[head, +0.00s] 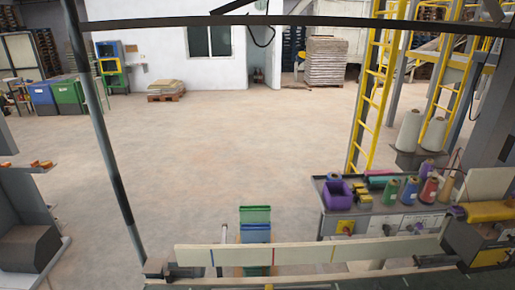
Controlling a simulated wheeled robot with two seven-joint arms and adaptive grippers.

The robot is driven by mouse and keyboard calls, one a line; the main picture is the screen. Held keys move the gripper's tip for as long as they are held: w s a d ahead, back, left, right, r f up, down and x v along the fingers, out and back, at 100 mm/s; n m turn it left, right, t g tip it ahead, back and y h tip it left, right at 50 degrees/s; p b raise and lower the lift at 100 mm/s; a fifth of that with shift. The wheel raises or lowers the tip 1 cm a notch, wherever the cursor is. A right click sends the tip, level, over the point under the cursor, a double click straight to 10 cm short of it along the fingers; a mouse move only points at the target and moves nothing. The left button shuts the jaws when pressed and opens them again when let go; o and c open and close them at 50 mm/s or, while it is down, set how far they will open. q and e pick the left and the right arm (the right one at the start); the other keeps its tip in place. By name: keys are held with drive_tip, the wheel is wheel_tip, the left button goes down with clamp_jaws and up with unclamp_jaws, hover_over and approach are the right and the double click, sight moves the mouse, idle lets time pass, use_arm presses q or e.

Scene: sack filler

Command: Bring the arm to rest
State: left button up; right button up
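Neither of my grippers shows in the head view, and I see no part of either arm. What they hold, if anything, and how they stand cannot be seen. The task names no object.
A long pale strip with coloured marks (310,254) runs across the near edge. A dark post (105,140) rises at left. A workbench (335,222) with coloured spools and a purple bin (337,194) stands at right, near a yellow ladder (374,90). The floor (225,150) beyond is clear.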

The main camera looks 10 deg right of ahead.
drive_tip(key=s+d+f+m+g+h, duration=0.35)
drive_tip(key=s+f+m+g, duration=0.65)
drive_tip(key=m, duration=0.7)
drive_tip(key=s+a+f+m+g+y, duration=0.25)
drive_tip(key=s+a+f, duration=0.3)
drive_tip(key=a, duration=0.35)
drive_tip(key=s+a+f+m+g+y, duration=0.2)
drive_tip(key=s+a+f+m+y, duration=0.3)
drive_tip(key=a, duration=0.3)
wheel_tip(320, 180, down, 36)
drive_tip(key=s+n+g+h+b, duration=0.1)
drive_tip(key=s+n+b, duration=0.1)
drive_tip(key=b, duration=0.2)
use_arm(q)
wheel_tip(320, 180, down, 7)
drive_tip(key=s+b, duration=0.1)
drive_tip(key=b, duration=0.2)
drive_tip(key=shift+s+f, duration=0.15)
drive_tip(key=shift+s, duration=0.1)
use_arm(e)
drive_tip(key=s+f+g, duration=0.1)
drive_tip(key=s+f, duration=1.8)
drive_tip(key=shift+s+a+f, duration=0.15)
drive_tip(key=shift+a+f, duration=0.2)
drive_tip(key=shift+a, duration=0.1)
